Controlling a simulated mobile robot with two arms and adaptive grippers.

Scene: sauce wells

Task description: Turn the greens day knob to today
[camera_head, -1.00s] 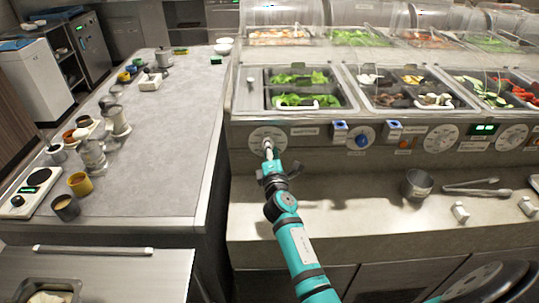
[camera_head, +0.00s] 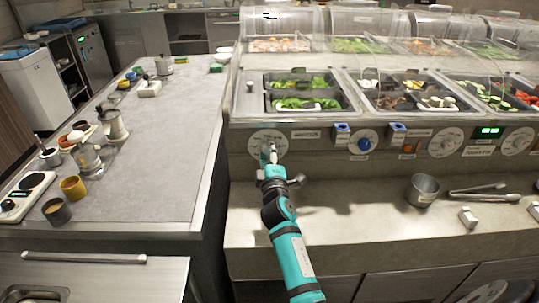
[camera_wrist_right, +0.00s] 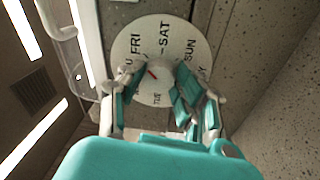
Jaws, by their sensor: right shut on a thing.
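The greens day knob sits at the centre of a round white day dial (camera_head: 281,139) on the front panel below the greens wells (camera_head: 291,106). My right gripper (camera_head: 269,160) reaches up to the dial and is shut on the knob. In the right wrist view, my right gripper (camera_wrist_right: 160,90) has its fingers on both sides of the dial's centre, and the dial (camera_wrist_right: 150,25) shows FRI, SAT and SUN around its edge. A red pointer mark shows at the centre, pointing to the upper left. My left gripper is not in view.
Further along the panel are a blue knob (camera_head: 364,143), another dial (camera_head: 445,142) and a green display (camera_head: 488,132). A metal cup (camera_head: 423,190) and tongs (camera_head: 478,190) lie on the ledge at the right. The ledge near my arm is clear.

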